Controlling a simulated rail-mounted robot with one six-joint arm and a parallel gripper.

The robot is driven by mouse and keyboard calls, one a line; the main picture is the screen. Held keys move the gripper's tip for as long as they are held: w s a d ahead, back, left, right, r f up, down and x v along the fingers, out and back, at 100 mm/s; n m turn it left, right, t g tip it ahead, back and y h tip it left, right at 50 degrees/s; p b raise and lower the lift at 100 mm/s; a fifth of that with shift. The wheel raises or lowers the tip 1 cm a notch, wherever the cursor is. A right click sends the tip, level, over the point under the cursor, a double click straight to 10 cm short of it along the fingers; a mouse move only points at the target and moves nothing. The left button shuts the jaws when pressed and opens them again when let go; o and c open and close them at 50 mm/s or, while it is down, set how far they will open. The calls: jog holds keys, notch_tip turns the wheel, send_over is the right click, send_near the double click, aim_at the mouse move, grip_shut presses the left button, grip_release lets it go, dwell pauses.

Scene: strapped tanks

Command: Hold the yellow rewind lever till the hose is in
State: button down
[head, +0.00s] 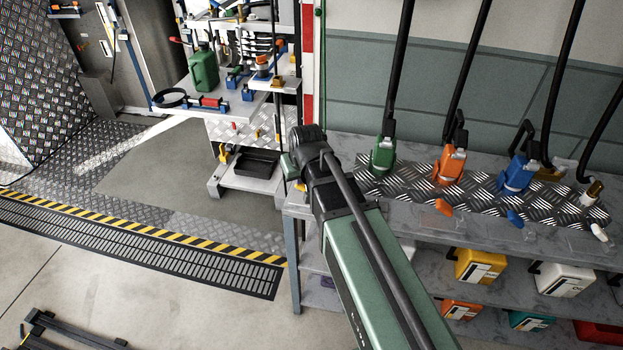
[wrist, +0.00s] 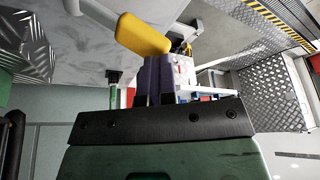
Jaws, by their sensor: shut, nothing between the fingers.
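The yellow rewind lever (wrist: 143,35) shows in the wrist view as a rounded yellow grip on a pale arm, just past my fingertips. My gripper (wrist: 159,62) is shut and empty, its dark purple fingers side by side. The lever overlaps the fingertips in the picture; I cannot tell whether they touch. In the head view a small yellow piece (head: 300,187) shows beside my wrist, perhaps the same lever. My arm hides most of that spot, and the fingers are not clear there. I cannot tell which hose is meant; black hoses (head: 463,75) hang at the right.
A grey bench with a tread-plate strip (head: 400,184) carries green (head: 383,157), orange (head: 450,163) and blue (head: 517,177) hose fittings, with small orange (head: 443,207) and blue (head: 515,218) levers in front. Coloured boxes (head: 480,267) sit below. A cluttered workbench (head: 180,103) stands behind left.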

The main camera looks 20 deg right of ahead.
jog(key=r+p, duration=0.6)
jog(key=r, duration=0.1)
jog(key=shift+s, duration=0.35)
jog(key=s+f+m+g, duration=0.1)
jog(key=s+g, duration=0.3)
jog(key=s, duration=1)
jog(key=shift+f, duration=0.1)
